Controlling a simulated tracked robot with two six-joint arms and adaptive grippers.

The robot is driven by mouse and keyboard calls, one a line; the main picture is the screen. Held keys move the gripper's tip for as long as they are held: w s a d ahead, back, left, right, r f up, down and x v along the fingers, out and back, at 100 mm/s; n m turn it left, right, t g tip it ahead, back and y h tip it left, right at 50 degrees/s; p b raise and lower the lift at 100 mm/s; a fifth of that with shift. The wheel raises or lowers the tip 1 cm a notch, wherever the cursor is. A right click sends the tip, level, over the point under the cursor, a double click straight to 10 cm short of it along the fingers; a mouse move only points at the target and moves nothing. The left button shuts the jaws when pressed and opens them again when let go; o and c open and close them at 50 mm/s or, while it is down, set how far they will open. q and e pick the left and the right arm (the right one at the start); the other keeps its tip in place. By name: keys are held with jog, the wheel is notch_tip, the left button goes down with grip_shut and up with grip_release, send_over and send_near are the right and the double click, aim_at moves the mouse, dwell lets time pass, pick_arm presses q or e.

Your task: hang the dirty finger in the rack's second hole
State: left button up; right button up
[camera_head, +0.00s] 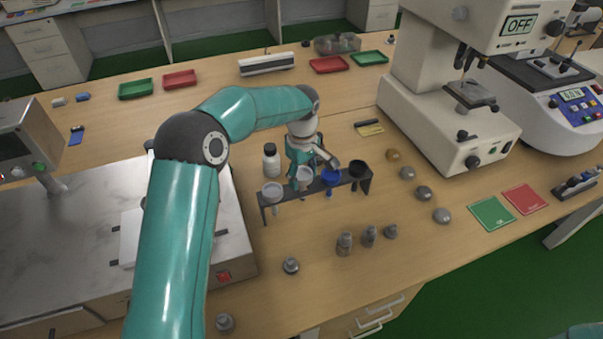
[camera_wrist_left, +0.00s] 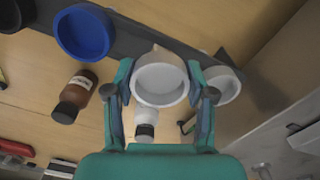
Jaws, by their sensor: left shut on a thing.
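The dark rack (camera_head: 318,188) stands on the wooden table and also shows in the wrist view (camera_wrist_left: 130,38). My left gripper (camera_head: 306,170) points down at the rack and is shut on a white cup-topped piece (camera_head: 304,175), taken as the finger. In the wrist view this piece (camera_wrist_left: 160,84) sits between both fingertips (camera_wrist_left: 160,95), with a brownish patch at its far rim. It is at the second place from the left; whether it is seated or just above, I cannot tell. A white cup (camera_head: 272,189) hangs left of it, a blue cup (camera_head: 331,177) and a black cup (camera_head: 358,168) right.
A white bottle (camera_head: 270,160) stands behind the rack; a brown bottle (camera_wrist_left: 76,95) shows in the wrist view. Several small metal pieces (camera_head: 345,243) stand in front and to the right. A large microscope-like instrument (camera_head: 445,100) is at right. The table's front is partly clear.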

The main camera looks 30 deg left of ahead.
pick_arm(q)
jog(key=shift+f, duration=0.35)
jog(key=shift+f, duration=0.15)
jog(key=shift+f+b, duration=0.85)
jog(key=shift+b, duration=0.1)
jog(key=shift+r, duration=0.1)
jog(key=shift+r+p, duration=4.5)
jog(key=shift+r, duration=1.35)
jog(key=n, duration=0.4)
jog(key=shift+n, duration=0.4)
jog(key=shift+f+n+b, duration=0.5)
jog(key=shift+f+n, duration=0.15)
jog(key=shift+n, duration=0.4)
jog(key=shift+f+n+b, duration=0.45)
jog(key=shift+f+n, duration=0.15)
jog(key=shift+n, duration=0.45)
